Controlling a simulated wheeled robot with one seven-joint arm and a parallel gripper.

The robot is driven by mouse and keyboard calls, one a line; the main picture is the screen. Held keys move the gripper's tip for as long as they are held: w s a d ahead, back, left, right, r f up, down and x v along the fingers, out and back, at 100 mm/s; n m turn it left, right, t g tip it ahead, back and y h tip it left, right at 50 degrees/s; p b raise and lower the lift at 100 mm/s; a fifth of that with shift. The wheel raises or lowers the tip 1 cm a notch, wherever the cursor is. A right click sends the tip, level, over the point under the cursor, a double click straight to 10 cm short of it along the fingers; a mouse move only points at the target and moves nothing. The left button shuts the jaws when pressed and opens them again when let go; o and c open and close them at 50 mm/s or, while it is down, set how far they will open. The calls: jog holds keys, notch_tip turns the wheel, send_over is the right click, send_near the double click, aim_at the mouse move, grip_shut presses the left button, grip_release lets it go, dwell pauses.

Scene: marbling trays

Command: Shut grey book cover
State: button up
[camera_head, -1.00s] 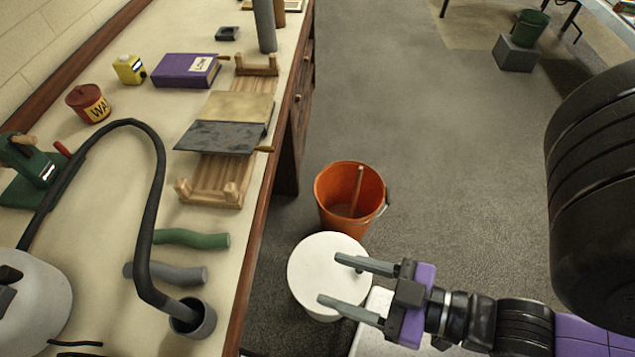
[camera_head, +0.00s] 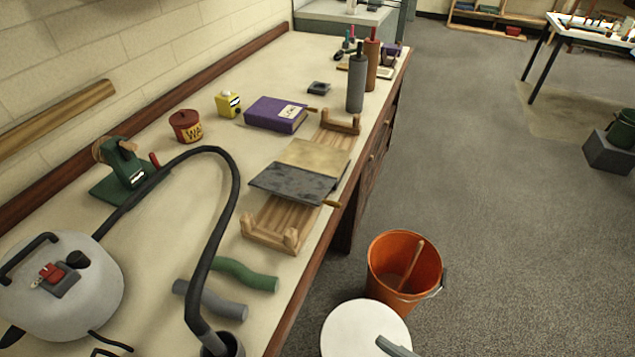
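The grey book lies open on a slatted wooden cradle (camera_head: 273,222) on the bench. Its marbled grey cover (camera_head: 298,184) is spread toward the near side, and a tan page area (camera_head: 318,156) lies on the far side. A small brown tab sticks out at the cover's right corner. Only one grey finger of my gripper (camera_head: 396,346) shows, at the bottom edge over a white round lid. It is well apart from the book, below and to the right. The rest of my gripper is out of frame.
A purple book (camera_head: 272,114), yellow box (camera_head: 228,104) and red pot (camera_head: 185,125) stand behind the cradle. A black hose (camera_head: 230,190) arches at its left. Two rollers (camera_head: 357,82) stand beyond. An orange bucket (camera_head: 404,272) and white lid (camera_head: 365,330) are right of the bench.

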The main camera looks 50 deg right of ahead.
jog(key=w+d+h+b, duration=0.1)
jog(key=w+d, duration=0.1)
jog(key=w+d+f+m+t+h, duration=0.1)
jog(key=w, duration=0.1)
jog(key=shift+d+f+b, duration=0.1)
jog(key=shift+d+b, duration=0.25)
jog(key=shift+b, duration=0.05)
grip_shut()
jog(key=w+d+f+n+t+b, duration=0.2)
jog(key=w+d+n+t+b, duration=0.3)
jog(key=d+n, duration=0.8)
jog(key=w+d+f+n+t+b, duration=0.2)
jog(key=w+d+n+b, duration=0.3)
jog(key=d+n, duration=0.75)
jog(key=w+a+f+n+g+y+p, duration=0.2)
jog(key=a+f+n+g+y, duration=0.15)
jog(key=f+n+y, duration=0.45)
jog(key=w+a+r+h, duration=0.1)
jog(key=w+a+r, duration=0.1)
jog(key=w, duration=0.7)
jog(key=shift+w+a+r+n+t+h, duration=0.2)
jog(key=shift+r+n+t+h, duration=0.2)
jog(key=shift+r, duration=0.35)
